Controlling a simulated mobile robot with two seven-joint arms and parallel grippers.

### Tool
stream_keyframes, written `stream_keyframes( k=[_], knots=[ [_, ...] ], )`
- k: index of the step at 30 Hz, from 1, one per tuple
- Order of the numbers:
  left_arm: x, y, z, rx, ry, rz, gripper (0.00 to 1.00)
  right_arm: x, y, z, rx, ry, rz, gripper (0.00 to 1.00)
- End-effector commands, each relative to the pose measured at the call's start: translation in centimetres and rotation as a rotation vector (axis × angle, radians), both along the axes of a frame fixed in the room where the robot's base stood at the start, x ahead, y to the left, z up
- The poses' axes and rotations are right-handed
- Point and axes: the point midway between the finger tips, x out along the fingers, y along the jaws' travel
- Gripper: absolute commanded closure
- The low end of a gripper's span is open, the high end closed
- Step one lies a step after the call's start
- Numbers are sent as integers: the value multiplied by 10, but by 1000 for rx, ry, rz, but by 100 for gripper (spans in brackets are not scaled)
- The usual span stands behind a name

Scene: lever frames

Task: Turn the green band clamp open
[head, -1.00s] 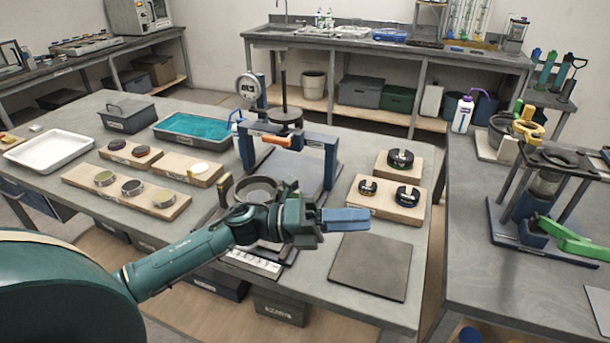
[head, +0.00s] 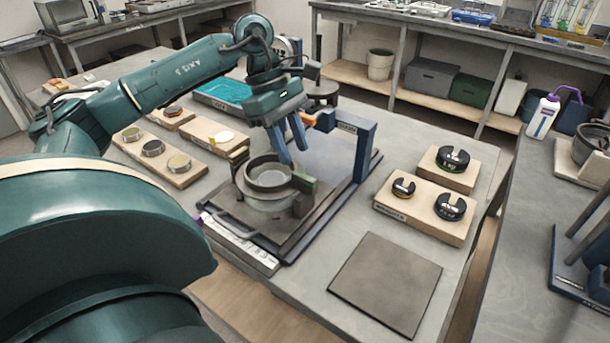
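A round metal pot-like ring (head: 268,176) stands on a dark base plate on the table. My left gripper (head: 291,150) reaches in from above and behind the ring. Its two blue fingers point down, a little apart with nothing between them, and appear just above the ring's far edge, apart from the green block. My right gripper is not in view.
A blue upright frame (head: 358,150) with an orange part (head: 308,119) stands close behind the ring. Wooden blocks with black slotted weights (head: 450,205) lie to the right. A dark flat mat (head: 386,282) lies at front right. Wooden boards with small dishes (head: 152,150) lie left.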

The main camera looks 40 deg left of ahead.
Motion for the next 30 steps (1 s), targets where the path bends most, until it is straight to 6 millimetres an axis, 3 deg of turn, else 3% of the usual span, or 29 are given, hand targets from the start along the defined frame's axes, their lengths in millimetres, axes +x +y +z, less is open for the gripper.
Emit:
stream_keyframes(
  k=[6,12,23,30],
  knots=[
    [1,-18,-41,-2,4,-3,64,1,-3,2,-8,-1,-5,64],
    [3,-26,-61,-3,2,-1,64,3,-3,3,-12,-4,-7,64],
    [3,-29,-67,-3,-1,0,64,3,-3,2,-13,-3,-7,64],
    [3,-28,-67,-3,0,0,82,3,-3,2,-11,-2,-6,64]
  ],
)
